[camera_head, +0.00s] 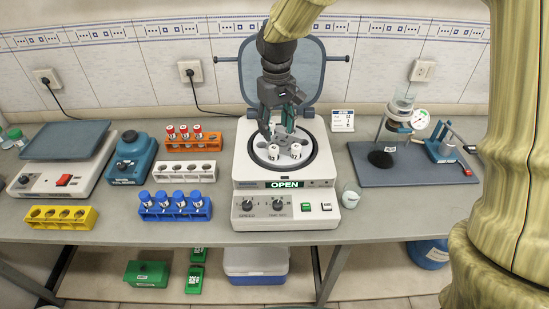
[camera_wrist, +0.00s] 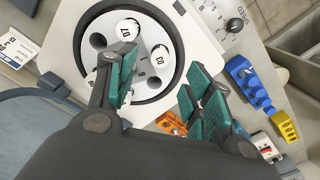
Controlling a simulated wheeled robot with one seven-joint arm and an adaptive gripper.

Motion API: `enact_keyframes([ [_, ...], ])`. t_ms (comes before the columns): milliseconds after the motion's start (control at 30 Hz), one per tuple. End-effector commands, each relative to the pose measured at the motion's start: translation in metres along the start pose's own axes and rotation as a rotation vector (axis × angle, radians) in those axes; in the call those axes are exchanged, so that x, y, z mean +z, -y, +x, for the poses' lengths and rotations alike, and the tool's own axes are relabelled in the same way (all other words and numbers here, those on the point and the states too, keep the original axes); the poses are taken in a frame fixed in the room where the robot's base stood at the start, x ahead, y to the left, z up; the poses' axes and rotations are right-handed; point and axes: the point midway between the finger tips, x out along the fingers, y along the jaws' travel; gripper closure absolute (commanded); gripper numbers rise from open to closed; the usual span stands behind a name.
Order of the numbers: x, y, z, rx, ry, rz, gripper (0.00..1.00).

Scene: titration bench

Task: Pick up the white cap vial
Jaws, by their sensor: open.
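The centrifuge (camera_head: 245,206) stands open at mid-bench, its lid (camera_head: 327,75) raised at the back and its display reading OPEN. White cap vials sit in its round rotor: one at the left (camera_head: 274,153) and one at the right (camera_head: 296,150). In the wrist view, two numbered white caps (camera_wrist: 127,28) (camera_wrist: 160,53) show clearly, and a third white top (camera_wrist: 91,77) is partly hidden behind a finger. My gripper (camera_head: 278,130) points down over the back of the rotor, and its green-padded fingers are apart with nothing seen between them (camera_wrist: 160,82).
Left of the centrifuge are an orange rack (camera_head: 206,146) with red cap vials, a white rack (camera_head: 185,176), a blue rack (camera_head: 176,214) with blue cap vials and a yellow rack (camera_head: 60,222). The raised lid is behind my gripper.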

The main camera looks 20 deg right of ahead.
Motion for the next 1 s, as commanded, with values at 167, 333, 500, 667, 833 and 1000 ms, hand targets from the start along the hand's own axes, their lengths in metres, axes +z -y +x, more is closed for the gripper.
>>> enact_keyframes([
  [167, -0.001, 0.003, 0.023, 0.0, 0.004, -0.005, 0.49],
  [333, -0.001, 0.003, 0.037, 0.0, 0.003, -0.005, 0.49],
  [500, -0.002, 0.002, 0.042, 0.0, 0.002, -0.003, 0.49],
  [667, -0.003, 0.001, 0.053, 0.0, 0.004, -0.002, 0.49],
  [833, -0.006, 0.0, 0.069, 0.0, 0.004, -0.001, 0.49],
  [1000, -0.006, -0.001, 0.085, 0.001, 0.003, -0.001, 0.49],
])
